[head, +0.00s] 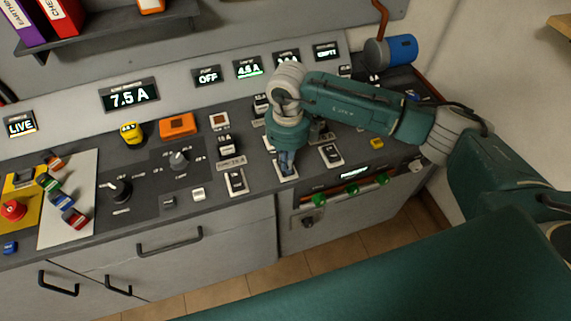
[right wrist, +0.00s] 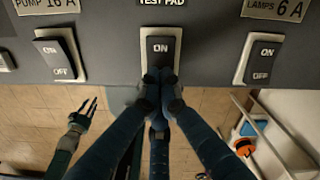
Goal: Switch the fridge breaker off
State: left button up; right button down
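My right gripper (head: 286,168) reaches down to the front row of rocker switches. In the right wrist view its fingers (right wrist: 160,82) are together and empty, at the lower half of the test pad rocker (right wrist: 160,48). ON shows above the fingertips; they cover the lower half. I cannot tell whether they press it. The pump rocker (right wrist: 60,60) is to the left and the lamps rocker (right wrist: 260,60) to the right. I can read no fridge label on any breaker; part of the back row is hidden behind my right arm. My left gripper (right wrist: 83,112) shows in the right wrist view, fingers apart.
Displays line the back panel, one reading 7.5 A (head: 130,96) and another OFF (head: 208,76). A rotary knob (head: 119,189), an orange box (head: 178,126) and a yellow object (head: 132,132) are on the counter to the left. A blue cylinder (head: 401,49) is at the back right.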

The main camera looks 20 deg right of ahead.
jog(key=shift+f, duration=0.1)
jog(key=shift+r+p, duration=1.75)
jog(key=shift+r, duration=1.75)
